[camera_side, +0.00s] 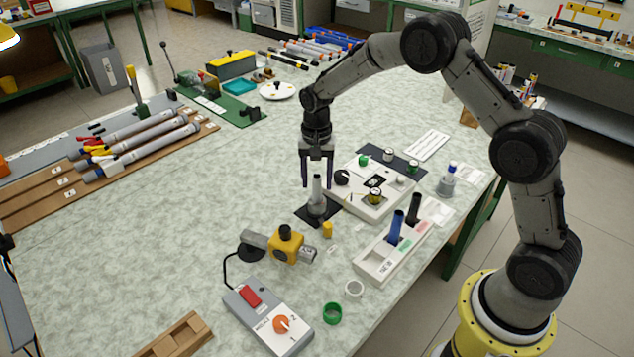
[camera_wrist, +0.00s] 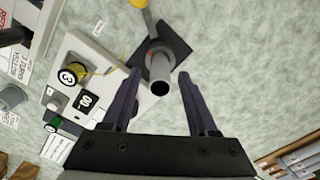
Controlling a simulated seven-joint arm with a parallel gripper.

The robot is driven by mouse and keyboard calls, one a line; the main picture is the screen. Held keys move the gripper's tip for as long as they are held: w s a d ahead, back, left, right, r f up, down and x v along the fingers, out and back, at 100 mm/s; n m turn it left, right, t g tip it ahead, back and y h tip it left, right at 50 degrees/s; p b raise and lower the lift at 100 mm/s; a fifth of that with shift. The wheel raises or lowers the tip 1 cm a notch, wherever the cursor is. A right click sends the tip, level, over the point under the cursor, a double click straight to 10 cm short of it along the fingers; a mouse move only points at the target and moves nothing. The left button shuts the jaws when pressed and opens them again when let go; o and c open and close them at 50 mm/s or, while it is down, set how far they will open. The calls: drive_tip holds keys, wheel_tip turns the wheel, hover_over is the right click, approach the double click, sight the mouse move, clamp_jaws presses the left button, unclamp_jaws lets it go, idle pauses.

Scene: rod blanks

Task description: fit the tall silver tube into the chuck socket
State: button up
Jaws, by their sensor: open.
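The tall silver tube (camera_side: 317,191) stands upright, its lower end inside a wider grey collar, apparently the chuck socket (camera_side: 316,208), on a dark square plate. How deep it sits is hidden. In the wrist view the dark open top of the tube (camera_wrist: 160,74) faces me, and the collar (camera_wrist: 155,47) with a red mark shows behind it. My gripper (camera_side: 317,185) points down over the tube, its fingers open on either side of the tube's upper part. In the wrist view my gripper (camera_wrist: 160,73) shows gaps between both fingers and the tube.
A white panel with knobs (camera_side: 372,193) stands close behind and right of the tube. A white rack (camera_side: 385,258) holds blue and black rods.

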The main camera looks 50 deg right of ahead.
wheel_tip(320, 180, up, 11)
drive_tip(key=shift+r, duration=0.15)
drive_tip(key=s+a+r+n+t, duration=0.25)
drive_tip(key=s+r+n, duration=0.25)
drive_tip(key=s+r, duration=0.75)
drive_tip(key=s+f+n+t, duration=0.2)
drive_tip(key=s+n, duration=0.3)
drive_tip(key=s, duration=1.5)
drive_tip(key=shift+f+n+t, duration=0.4)
drive_tip(key=shift+t, duration=0.15)
